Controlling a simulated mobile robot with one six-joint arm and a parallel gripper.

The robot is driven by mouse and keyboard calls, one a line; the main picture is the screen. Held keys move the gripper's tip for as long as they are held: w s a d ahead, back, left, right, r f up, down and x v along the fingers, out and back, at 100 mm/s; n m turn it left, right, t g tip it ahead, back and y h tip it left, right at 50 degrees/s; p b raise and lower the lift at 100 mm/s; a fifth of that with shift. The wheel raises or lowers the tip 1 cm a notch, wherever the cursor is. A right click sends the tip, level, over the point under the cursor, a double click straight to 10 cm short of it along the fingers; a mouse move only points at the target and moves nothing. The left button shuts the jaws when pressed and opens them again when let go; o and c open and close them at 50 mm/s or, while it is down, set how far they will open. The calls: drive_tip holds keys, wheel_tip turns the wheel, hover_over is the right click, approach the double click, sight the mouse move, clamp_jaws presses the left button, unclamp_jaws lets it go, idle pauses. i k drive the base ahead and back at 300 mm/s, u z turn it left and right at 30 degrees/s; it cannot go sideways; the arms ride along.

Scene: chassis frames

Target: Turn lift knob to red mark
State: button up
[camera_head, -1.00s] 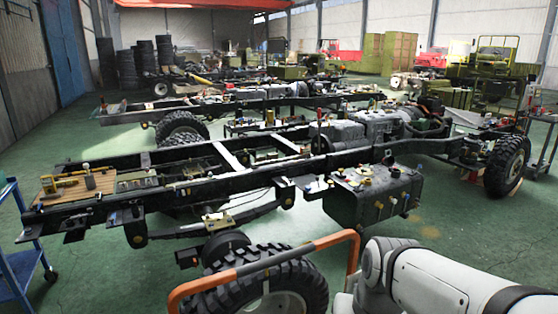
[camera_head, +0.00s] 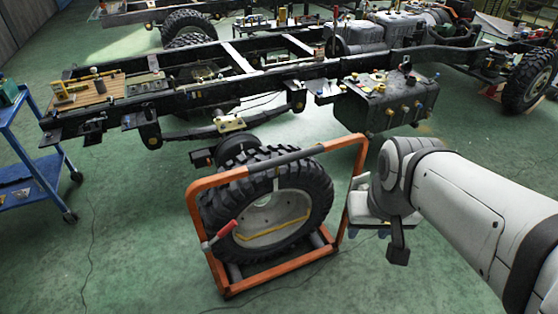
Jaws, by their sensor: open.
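An orange tubular frame (camera_head: 205,250) stands on the floor and holds an upright black tyre (camera_head: 318,190) with a pale wheel hub. A red-handled lever (camera_head: 219,235) is on the frame's left front side. I cannot pick out the lift knob or a red mark for certain. My white and grey arm comes in from the right. A dark end piece, which seems to be my gripper (camera_head: 398,248), hangs below the elbow, right of the frame and apart from it. It appears empty; its fingers are too small to tell apart.
A black truck chassis (camera_head: 200,95) spans the back, with a dark tank (camera_head: 385,108) carrying small coloured parts. A wooden board (camera_head: 95,92) with tools lies on its left end. A blue cart (camera_head: 35,170) stands at left. Green floor is clear between cart and frame.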

sight(365, 187)
drive_tip(key=z, duration=0.45)
drive_tip(key=k, duration=1.3)
drive_tip(key=u, duration=0.5)
drive_tip(key=i, duration=2.2)
drive_tip(key=z, duration=0.4)
drive_tip(key=k, duration=0.6)
drive_tip(key=u, duration=0.75)
drive_tip(key=k, duration=0.1)
drive_tip(key=z, duration=0.85)
drive_tip(key=i, duration=0.7)
drive_tip(key=u, duration=0.05)
